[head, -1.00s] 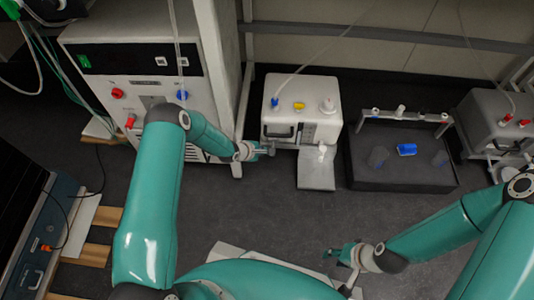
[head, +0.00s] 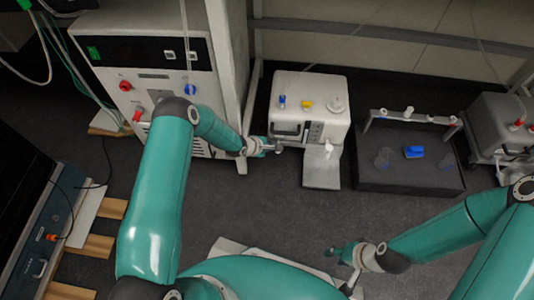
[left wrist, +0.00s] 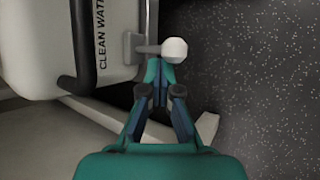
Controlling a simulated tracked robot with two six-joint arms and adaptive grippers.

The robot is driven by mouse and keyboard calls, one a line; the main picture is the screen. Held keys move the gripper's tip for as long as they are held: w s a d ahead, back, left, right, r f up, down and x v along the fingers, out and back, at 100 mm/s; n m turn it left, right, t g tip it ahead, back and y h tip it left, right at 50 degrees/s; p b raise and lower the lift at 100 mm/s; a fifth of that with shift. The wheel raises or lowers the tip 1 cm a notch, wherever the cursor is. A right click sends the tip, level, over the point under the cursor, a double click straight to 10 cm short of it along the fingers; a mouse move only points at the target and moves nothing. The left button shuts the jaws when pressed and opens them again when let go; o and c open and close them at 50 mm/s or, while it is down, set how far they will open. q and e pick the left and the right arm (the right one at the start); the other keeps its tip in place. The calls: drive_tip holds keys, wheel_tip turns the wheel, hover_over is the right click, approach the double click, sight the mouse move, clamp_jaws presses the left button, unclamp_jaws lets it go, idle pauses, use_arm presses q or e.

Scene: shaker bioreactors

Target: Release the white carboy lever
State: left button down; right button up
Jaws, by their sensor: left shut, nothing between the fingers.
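The white carboy (head: 312,95) stands on the floor at the upper middle of the head view, with coloured caps on top. Its lever (head: 328,148) is a small white knob at the front. In the left wrist view the lever's round white knob (left wrist: 174,50) sticks out on a short grey stem beside the "CLEAN WATER" lettering. My left gripper (head: 277,146) is beside the carboy's front; its shut, empty fingertips (left wrist: 159,68) are just below the knob, and I cannot tell if they touch. My right gripper (head: 342,252) hangs at the lower middle, far from the carboy.
A grey plate (head: 321,173) extends in front of the carboy. A dark box (head: 400,178) with a blue item is to its right, and a grey carboy (head: 498,125) is farther right. A tall white machine (head: 150,90) stands left. The dark floor in front is clear.

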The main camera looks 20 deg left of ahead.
use_arm(q)
drive_tip(key=shift+d+r+p, duration=0.1)
drive_tip(key=shift+r+p, duration=0.3)
drive_tip(key=shift+r, duration=0.4)
drive_tip(key=shift+r, duration=0.2)
drive_tip(key=v, duration=1.1)
drive_tip(key=shift+s+a, duration=0.35)
drive_tip(key=shift+s, duration=0.05)
